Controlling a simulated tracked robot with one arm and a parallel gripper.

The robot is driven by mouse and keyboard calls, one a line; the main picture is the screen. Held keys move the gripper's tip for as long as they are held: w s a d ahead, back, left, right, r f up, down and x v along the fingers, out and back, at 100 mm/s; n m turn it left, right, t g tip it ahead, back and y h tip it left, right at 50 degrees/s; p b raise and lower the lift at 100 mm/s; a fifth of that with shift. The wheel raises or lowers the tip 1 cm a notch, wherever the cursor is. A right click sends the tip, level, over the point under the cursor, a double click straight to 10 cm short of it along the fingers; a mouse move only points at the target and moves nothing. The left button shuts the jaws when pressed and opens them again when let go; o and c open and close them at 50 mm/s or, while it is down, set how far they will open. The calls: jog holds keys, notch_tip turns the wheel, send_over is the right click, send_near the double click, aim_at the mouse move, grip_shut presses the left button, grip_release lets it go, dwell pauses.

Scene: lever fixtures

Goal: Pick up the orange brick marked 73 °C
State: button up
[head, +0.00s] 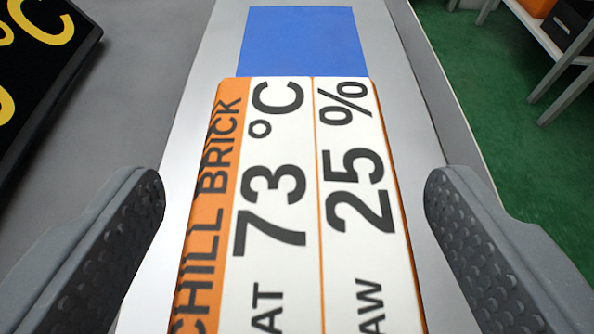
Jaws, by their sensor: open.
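The orange brick (310,215) carries white labels reading "73 °C" and "25 %", with "CHILL BRICK" on its orange left strip. It lies on a light grey tray or shelf (410,110) and runs out of the bottom of the picture. My gripper (295,200) is open. One dark, dimpled finger is left of the brick and the other is right of it, with a gap showing on each side. The brick's near end is hidden below the frame.
A blue patch (303,42) lies just beyond the brick. A black panel with yellow characters (38,60) is at the upper left. A raised grey edge (432,85) runs along the right. Green floor (490,100) and a shelf rack (545,45) are at the far right.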

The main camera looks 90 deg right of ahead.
jog(key=shift+x, duration=0.85)
jog(key=shift+r, duration=0.1)
jog(key=c, duration=1.3)
jog(key=shift+o, duration=0.2)
